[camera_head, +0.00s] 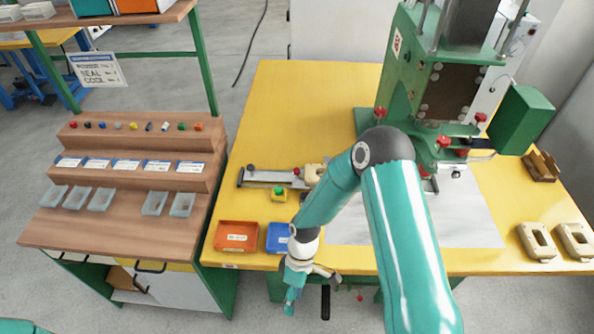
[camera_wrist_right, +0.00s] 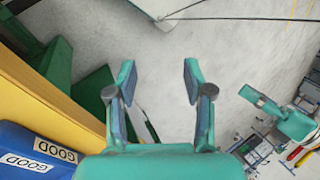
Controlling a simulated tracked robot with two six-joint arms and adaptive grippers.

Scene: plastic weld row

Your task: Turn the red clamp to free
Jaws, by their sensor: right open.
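Several red clamp knobs show on the green machine in the head view: one at its left side (camera_head: 381,114), one at the lower front (camera_head: 443,141) and one at the right (camera_head: 481,117). I cannot tell which is the red clamp or how it is turned. My right gripper (camera_head: 296,290) hangs low in front of the table's near edge, well apart from the machine. The right wrist view shows its two fingers (camera_wrist_right: 158,85) spread with nothing between them and the floor beyond. My right arm hides part of the machine's lower front. My left gripper does not show clearly.
An orange bin (camera_head: 238,236) and a blue bin (camera_head: 278,238) stand at the yellow table's near left. A slide fixture (camera_head: 268,178) lies behind them. Beige blocks (camera_head: 537,241) sit at the right. A wooden stepped rack (camera_head: 140,180) stands left. The table's back left is clear.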

